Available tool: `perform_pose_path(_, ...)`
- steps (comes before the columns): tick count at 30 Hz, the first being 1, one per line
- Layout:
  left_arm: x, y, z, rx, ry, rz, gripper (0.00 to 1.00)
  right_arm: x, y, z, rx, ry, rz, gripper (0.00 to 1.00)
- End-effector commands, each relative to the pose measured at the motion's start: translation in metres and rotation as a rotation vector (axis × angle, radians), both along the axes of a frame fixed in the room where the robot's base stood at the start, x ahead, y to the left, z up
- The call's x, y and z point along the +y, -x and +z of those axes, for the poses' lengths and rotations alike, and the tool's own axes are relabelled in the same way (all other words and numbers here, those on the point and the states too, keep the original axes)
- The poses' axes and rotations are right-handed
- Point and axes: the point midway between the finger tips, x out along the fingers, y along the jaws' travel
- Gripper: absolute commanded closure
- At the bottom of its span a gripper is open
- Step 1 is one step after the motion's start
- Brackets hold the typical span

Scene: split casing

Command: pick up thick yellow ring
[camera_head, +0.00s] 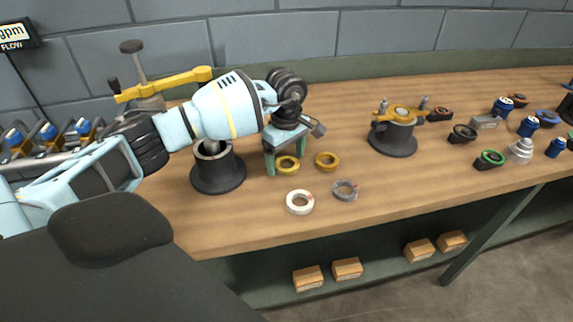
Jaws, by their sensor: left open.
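A yellow ring (287,166) lies on the workbench. My left gripper (286,162) is open and points down over it, with a green finger on either side in the picture. I cannot tell whether the fingers touch the ring. A darker, orange-yellow ring (326,161) lies just to the right, outside the fingers. Which of the two rings is thicker is hard to tell. My right gripper does not show.
A white ring (300,202) and a grey ring (345,189) lie in front of the gripper. A black cylindrical casing (217,172) stands to its left. A dark casing with a yellow top (393,133) stands right. Several small parts crowd the far right.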

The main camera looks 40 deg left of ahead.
Motion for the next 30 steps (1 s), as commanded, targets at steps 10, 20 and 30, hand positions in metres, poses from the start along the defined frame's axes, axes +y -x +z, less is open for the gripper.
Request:
perform_pose_path(10, 0.0000, -0.0001, -0.0034, -0.001, 0.000, -0.001, 0.27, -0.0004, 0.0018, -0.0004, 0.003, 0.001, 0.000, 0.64)
perform_pose_path(20, 0.0001, -0.0001, -0.0030, -0.001, 0.000, 0.000, 0.67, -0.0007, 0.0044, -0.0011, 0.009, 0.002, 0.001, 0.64)
perform_pose_path(30, 0.0003, -0.0005, 0.0015, -0.002, 0.000, 0.000, 0.67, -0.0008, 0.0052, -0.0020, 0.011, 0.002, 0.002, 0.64)
